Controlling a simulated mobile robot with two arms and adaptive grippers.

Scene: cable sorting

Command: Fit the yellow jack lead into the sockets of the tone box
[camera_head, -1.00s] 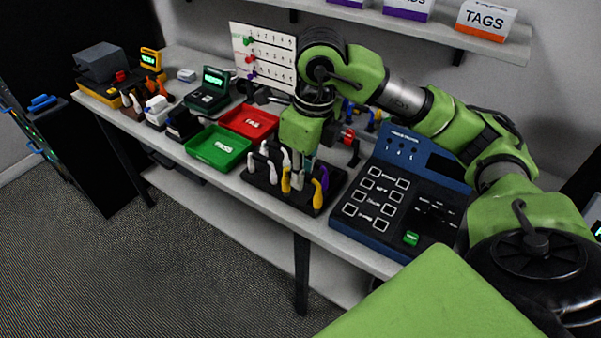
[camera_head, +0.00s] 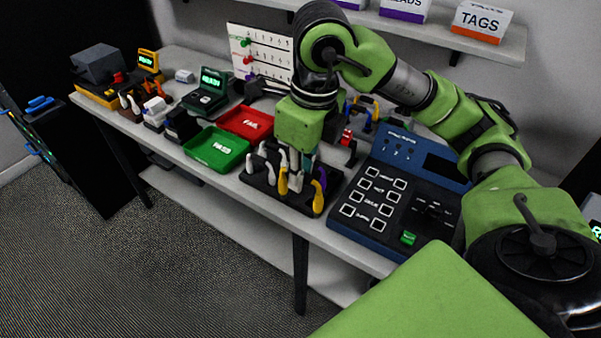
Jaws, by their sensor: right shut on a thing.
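My right gripper (camera_head: 298,172) points down into a black rack (camera_head: 258,184) of upright leads, at the middle of the bench. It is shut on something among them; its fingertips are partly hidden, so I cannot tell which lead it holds. A yellow lead (camera_head: 283,182) stands right beside the fingers, and a yellow-orange lead (camera_head: 318,197) stands at the rack's right end. White and purple leads stand there too. I cannot tell for sure which device is the tone box; a large blue panel box (camera_head: 341,226) with square buttons lies right of the rack. My left gripper is out of view.
A green tray (camera_head: 218,148) and a red tray (camera_head: 246,122) lie left of the rack. A dark green device with a lit screen (camera_head: 212,80) and a yellow device (camera_head: 148,60) stand farther left. A shelf (camera_head: 430,32) with boxes overhangs the back.

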